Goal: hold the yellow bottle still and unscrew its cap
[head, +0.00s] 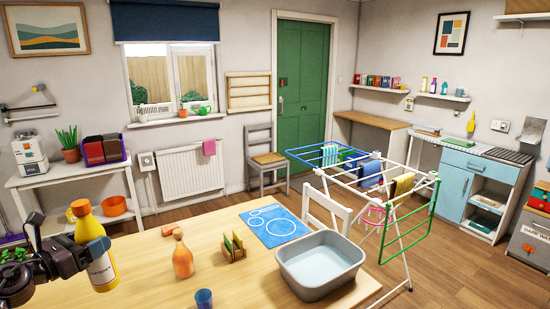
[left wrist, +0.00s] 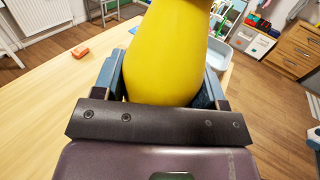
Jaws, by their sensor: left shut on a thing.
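The yellow bottle (head: 101,272) is upright, slightly tilted, at the left end of the wooden table in the head view. My left gripper (head: 84,255) comes in from the left and is shut on the bottle's body. In the left wrist view the yellow bottle (left wrist: 170,55) fills the space between the two fingers; its cap is out of that frame. I cannot tell whether the base touches the table.
On the table (head: 150,290) stand an orange bottle (head: 182,262), a small wooden rack (head: 233,248), a blue cup (head: 204,298), a blue mat (head: 273,226) and a grey basin (head: 320,265). A drying rack (head: 390,225) stands beyond. The table between bottle and basin is partly clear.

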